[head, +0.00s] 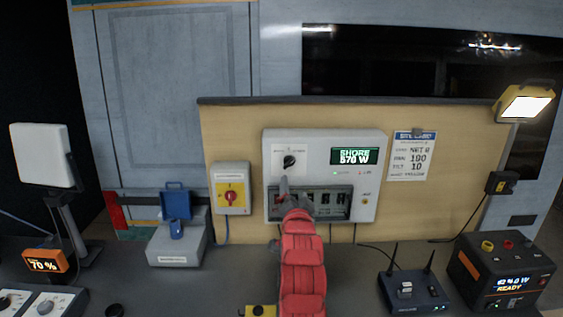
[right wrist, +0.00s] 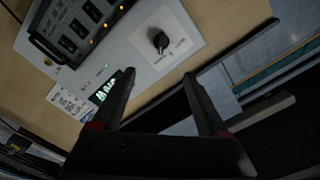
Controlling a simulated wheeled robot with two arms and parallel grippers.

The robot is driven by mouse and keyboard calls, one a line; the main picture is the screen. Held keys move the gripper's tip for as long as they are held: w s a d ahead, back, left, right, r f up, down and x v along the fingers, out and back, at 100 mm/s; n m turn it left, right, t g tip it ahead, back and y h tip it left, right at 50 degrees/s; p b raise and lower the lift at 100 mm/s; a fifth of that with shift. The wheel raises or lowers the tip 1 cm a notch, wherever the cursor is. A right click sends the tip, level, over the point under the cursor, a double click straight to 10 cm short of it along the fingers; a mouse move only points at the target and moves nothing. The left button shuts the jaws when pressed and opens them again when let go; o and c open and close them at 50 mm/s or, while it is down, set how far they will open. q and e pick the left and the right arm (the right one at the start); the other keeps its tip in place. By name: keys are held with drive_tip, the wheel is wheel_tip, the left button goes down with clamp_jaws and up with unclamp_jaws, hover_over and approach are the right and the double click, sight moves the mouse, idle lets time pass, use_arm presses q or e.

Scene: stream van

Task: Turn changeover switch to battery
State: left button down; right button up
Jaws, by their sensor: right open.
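The changeover switch (head: 289,161) is a black round knob on a white plate at the upper left of the grey power panel (head: 370,140). Its green display (head: 355,156) reads SHORE 570 W. The knob also shows in the right wrist view (right wrist: 158,40), beyond the fingertips, with labels too small to read. My right gripper (head: 295,188) is just below the knob in the head view, in front of the breaker row, and partly covers it. In the right wrist view its two fingers (right wrist: 158,78) are apart with nothing between them. My left gripper is not in view.
A red and yellow rotary switch (head: 231,196) is left of the panel. A router (head: 413,290) and a black power unit (head: 490,275) stand on the right of the bench. A lit lamp (head: 525,104) hangs upper right.

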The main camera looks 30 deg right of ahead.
sight(291, 163)
drive_tip(key=p+x, duration=0.5)
drive_tip(key=x, duration=0.9)
drive_tip(key=shift+w+a+r, duration=0.15)
drive_tip(key=shift+w, duration=0.05)
drive_tip(key=shift+x, duration=0.8)
clamp_jaws()
